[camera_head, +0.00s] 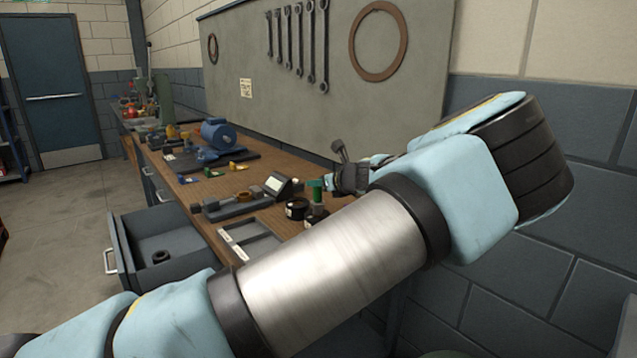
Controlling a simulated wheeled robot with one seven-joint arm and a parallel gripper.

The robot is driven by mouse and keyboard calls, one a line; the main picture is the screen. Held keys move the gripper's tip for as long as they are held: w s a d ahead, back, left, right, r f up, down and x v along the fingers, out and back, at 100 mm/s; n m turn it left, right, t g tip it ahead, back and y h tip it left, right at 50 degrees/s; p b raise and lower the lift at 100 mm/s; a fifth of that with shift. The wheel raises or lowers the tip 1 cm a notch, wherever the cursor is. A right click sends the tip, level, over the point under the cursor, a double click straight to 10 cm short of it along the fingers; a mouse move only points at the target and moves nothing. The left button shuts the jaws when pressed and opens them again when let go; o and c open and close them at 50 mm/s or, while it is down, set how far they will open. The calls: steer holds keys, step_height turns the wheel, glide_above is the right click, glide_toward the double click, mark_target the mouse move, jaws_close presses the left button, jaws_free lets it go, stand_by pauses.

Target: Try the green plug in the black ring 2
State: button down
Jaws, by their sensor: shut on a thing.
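The green plug (317,188) stands upright above the workbench, with my gripper (330,183) shut on it from the right. Two black rings are close by. One black ring (297,208) with a pale label is just left of the plug. The other black ring (314,216) is right below the plug, partly hidden by my arm. I cannot read which one is ring 2. I cannot tell whether the plug's lower end is inside the lower ring or just above it.
On the wooden bench (268,215) are a grey divided tray (245,240), a dark fixture (235,205), a small display box (281,187) and a blue motor (219,133). An open drawer (165,245) holds a dark ring. A tool board (320,80) stands behind.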

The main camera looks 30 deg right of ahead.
steer(key=shift+f+b, duration=0.3)
steer(key=shift+f, duration=0.2)
stand_by(0.4)
steer(key=shift+r, duration=0.15)
stand_by(0.6)
steer(key=shift+r+p, duration=0.95)
steer(key=shift+r, duration=0.1)
steer(key=shift+r+p, duration=1.65)
steer(key=shift+r, duration=0.3)
steer(key=shift+f, duration=0.1)
